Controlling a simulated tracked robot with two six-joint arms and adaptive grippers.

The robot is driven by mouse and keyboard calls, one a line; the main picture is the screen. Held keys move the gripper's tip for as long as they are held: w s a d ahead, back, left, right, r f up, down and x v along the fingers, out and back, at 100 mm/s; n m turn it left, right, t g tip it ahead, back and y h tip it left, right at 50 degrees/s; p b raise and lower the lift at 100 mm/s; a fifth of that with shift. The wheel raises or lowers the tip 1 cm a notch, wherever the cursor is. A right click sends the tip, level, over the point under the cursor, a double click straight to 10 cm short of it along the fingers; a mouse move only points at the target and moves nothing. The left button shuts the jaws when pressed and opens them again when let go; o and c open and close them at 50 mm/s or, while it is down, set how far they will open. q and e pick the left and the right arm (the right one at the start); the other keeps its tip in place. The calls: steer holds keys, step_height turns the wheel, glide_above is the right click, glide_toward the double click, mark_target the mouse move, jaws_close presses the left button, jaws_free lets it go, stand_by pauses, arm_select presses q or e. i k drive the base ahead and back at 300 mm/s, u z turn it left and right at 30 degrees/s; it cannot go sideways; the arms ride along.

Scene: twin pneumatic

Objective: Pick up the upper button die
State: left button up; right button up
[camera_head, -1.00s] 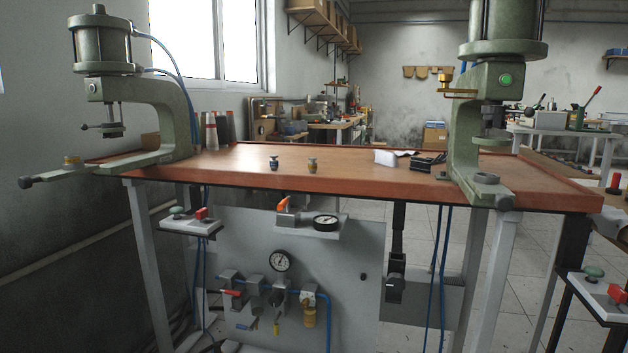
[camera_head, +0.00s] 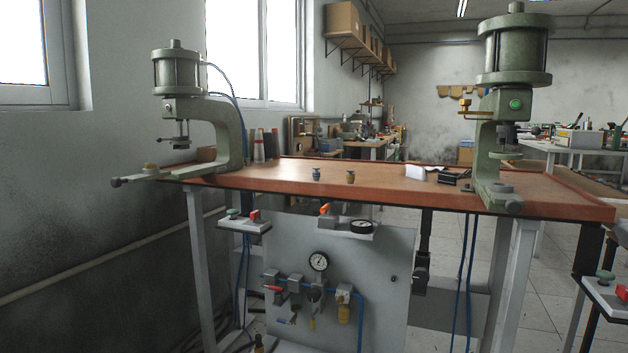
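Two small dies stand upright on the wooden table (camera_head: 400,189) near its middle. One is a dark blue-grey die (camera_head: 316,174); to its right is a brass-and-dark die (camera_head: 350,177). They are too small to tell which is the upper button die. A green pneumatic press (camera_head: 230,135) stands at the table's left end, and a larger green press (camera_head: 487,140) stands at the right end. Neither of my grippers shows in the view.
A white block (camera_head: 415,172) and a black item (camera_head: 455,177) lie right of the dies. Below the table is a grey panel with gauges (camera_head: 318,262) and valves. Button boxes (camera_head: 245,222) hang at left and right (camera_head: 609,294). The table's front middle is clear.

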mark_target(351, 178)
steer(key=u, duration=0.25)
steer(key=i, duration=0.85)
steer(key=z, duration=0.05)
